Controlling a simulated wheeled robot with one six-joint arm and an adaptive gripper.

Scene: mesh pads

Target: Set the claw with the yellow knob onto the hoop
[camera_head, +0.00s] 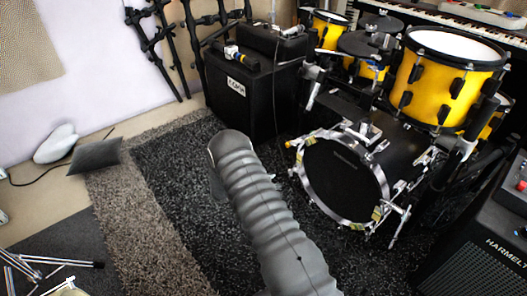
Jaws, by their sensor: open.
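The hoop (297,171) is the silver ring around the dark front head of the bass drum, which stands upright right of centre. Several chrome claws or brackets sit around it, with small yellow parts at the upper left (311,140) and lower right (377,213). I cannot tell which of these is the claw with the yellow knob. A thick grey ribbed shape, seemingly my arm, rises from the bottom centre, left of the drum. My gripper's fingers do not show.
A black amplifier (229,101) stands behind the rug (165,170). Yellow drums (432,86) and cymbals rise at the right, with another amplifier (483,258) at lower right. Chrome rods (40,261) lie at lower left, near a grey cushion (95,157). The rug's left part is clear.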

